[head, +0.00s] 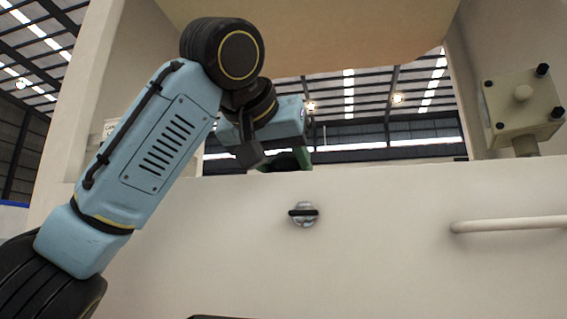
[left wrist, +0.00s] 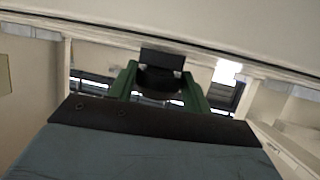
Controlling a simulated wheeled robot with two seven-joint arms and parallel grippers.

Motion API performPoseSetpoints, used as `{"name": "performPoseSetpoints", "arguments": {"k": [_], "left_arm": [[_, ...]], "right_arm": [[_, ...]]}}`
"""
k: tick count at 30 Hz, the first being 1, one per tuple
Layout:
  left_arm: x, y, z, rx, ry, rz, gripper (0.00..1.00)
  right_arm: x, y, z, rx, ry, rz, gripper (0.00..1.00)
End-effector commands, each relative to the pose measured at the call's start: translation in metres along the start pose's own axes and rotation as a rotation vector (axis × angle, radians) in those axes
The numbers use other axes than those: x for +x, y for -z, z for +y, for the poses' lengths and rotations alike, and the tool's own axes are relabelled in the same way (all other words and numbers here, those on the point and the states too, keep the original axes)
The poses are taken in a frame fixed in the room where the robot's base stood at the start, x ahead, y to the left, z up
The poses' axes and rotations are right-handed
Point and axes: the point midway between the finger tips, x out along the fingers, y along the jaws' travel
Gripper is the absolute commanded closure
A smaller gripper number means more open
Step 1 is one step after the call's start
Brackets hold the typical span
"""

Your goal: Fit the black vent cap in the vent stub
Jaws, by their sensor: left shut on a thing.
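My left gripper (left wrist: 161,76) shows in the left wrist view with its green fingers closed on the black vent cap (left wrist: 160,62). The cap sits between the fingertips, with its lower part in shadow. In the head view my left arm reaches up and over the white panel, and the left gripper (head: 301,160) is partly hidden behind its own wrist and the panel's top edge. The cap is too dark and covered there to make out clearly. I cannot pick out the vent stub in either view. My right gripper is not in view.
A white front panel (head: 390,265) with a round metal latch (head: 303,214) stands below the opening. A pale bar handle (head: 510,224) is at right. A cream box (head: 521,112) with black knobs is mounted upper right. Side walls and an overhead surface (head: 320,35) frame the opening.

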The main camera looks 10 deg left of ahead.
Motion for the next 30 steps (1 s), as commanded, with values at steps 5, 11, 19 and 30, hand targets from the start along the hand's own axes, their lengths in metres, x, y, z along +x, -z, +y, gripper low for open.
{"name": "performPoseSetpoints", "arguments": {"k": [5,11,19,30], "left_arm": [[0.0005,-0.0015,-0.0001,0.000,0.000,0.001,0.78],[0.0015,-0.0039,0.0000,0.000,0.000,0.001,0.78],[0.0022,-0.0056,0.0001,0.000,0.000,0.000,0.78],[0.0020,-0.0054,0.0000,0.000,0.000,0.001,0.39]], "right_arm": [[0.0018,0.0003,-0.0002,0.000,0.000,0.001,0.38],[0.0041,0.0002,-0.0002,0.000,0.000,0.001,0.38],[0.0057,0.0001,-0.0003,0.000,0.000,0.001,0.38],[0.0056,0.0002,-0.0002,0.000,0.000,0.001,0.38]]}}
